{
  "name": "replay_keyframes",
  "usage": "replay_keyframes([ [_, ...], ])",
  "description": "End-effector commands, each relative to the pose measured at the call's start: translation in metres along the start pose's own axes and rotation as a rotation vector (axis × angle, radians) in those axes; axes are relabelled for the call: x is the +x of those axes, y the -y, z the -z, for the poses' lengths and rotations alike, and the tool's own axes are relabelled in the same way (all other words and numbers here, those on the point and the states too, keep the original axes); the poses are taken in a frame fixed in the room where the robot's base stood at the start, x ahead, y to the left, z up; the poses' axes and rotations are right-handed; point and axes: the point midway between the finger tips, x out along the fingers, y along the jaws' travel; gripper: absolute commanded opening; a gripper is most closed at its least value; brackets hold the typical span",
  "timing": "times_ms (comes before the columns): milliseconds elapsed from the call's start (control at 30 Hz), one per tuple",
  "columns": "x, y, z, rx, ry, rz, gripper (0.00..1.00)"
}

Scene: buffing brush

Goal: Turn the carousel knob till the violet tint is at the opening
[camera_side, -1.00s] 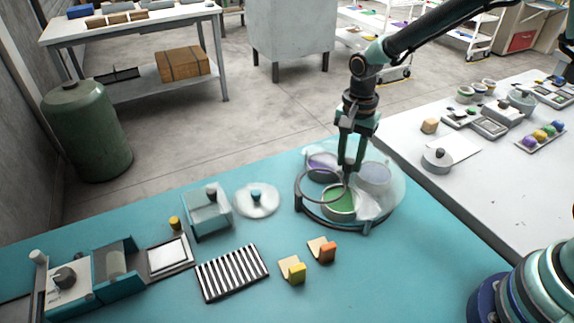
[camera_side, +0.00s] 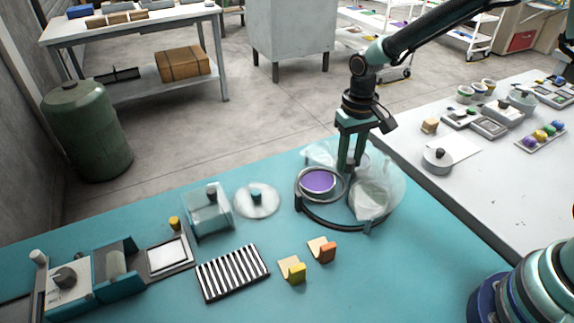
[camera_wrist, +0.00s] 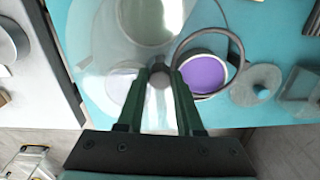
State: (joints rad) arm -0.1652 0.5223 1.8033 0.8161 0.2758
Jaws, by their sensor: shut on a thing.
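The carousel (camera_side: 345,222) is a round dark-rimmed base under a clear cover on the teal mat. The violet tint (camera_side: 318,181) sits in a cup at its left, seen within the dark ring of the opening (camera_side: 347,192). In the wrist view the violet tint (camera_wrist: 204,74) also shows inside the ring (camera_wrist: 241,52), a little toward its lower edge. My gripper (camera_side: 350,170) points down at the carousel's centre, shut on the grey knob (camera_wrist: 160,76). The fingers hide most of the knob in the side view. Other cups are pale under the cover.
Left of the carousel are a round white dish with a teal knob (camera_side: 256,200) and a clear-sided box (camera_side: 208,218). A striped block (camera_side: 232,272) and yellow (camera_side: 293,270) and orange (camera_side: 322,250) pieces lie in front.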

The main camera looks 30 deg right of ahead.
Motion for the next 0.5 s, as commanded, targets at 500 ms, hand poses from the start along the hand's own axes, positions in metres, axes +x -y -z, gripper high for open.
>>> replay_keyframes([
  [500,0.0002,0.0000,0.0000,-0.322,0.000,0.000,0.00],
])
